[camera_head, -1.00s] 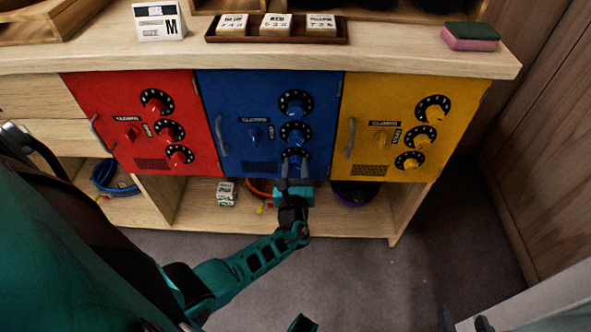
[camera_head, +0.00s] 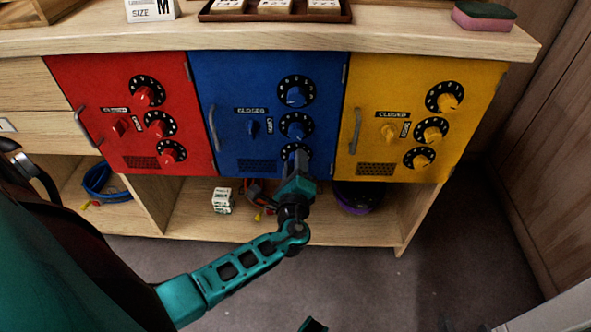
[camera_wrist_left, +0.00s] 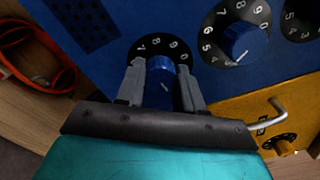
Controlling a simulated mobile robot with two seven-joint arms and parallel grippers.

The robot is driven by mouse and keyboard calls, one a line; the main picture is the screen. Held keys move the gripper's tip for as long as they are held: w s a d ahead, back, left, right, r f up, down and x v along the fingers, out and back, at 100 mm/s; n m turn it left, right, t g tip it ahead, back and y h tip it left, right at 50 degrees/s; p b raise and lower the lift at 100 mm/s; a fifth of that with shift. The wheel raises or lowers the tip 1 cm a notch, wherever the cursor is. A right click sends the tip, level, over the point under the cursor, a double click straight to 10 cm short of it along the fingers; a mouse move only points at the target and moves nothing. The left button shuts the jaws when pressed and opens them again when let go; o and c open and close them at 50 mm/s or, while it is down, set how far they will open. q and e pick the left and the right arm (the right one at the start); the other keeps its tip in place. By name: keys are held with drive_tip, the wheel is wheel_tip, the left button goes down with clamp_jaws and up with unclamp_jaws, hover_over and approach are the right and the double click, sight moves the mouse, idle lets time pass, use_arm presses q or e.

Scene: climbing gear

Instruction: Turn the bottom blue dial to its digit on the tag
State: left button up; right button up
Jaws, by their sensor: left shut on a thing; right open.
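The blue door (camera_head: 230,80) carries a column of three blue dials with black number rings. My left gripper (camera_head: 296,165) is at the bottom blue dial and largely hides it in the head view. In the left wrist view, the gripper (camera_wrist_left: 162,85) is shut on the bottom blue dial (camera_wrist_left: 160,68), one finger on each side of the knob. Digits around 7, 8, 9 and 0 show on its ring. The middle blue dial (camera_wrist_left: 243,42) is free. The tags (camera_head: 275,6) lie in a brown tray at the top edge, partly cut off and unreadable. My right gripper (camera_head: 312,325) barely shows at the bottom edge.
The red door (camera_head: 90,80) and yellow door (camera_head: 385,80) flank the blue one, each with dials and a protruding handle. The open shelf below holds a small white box (camera_head: 222,201), a blue coil (camera_head: 100,183) and a purple-black round thing (camera_head: 357,197).

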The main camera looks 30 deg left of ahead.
use_arm(q)
drive_tip(key=shift+n+b, duration=0.3)
drive_tip(key=shift+n, duration=0.3)
drive_tip(key=shift+r+n, duration=0.1)
drive_tip(key=shift+n, duration=0.2)
drive_tip(key=o, duration=1)
drive_tip(key=shift+o, duration=0.2)
drive_tip(key=p+v, duration=0.1)
drive_tip(key=v, duration=1.1)
drive_tip(key=shift+s+d+p, duration=0.25)
drive_tip(key=shift+s+p, duration=0.05)
drive_tip(key=shift+p, duration=0.05)
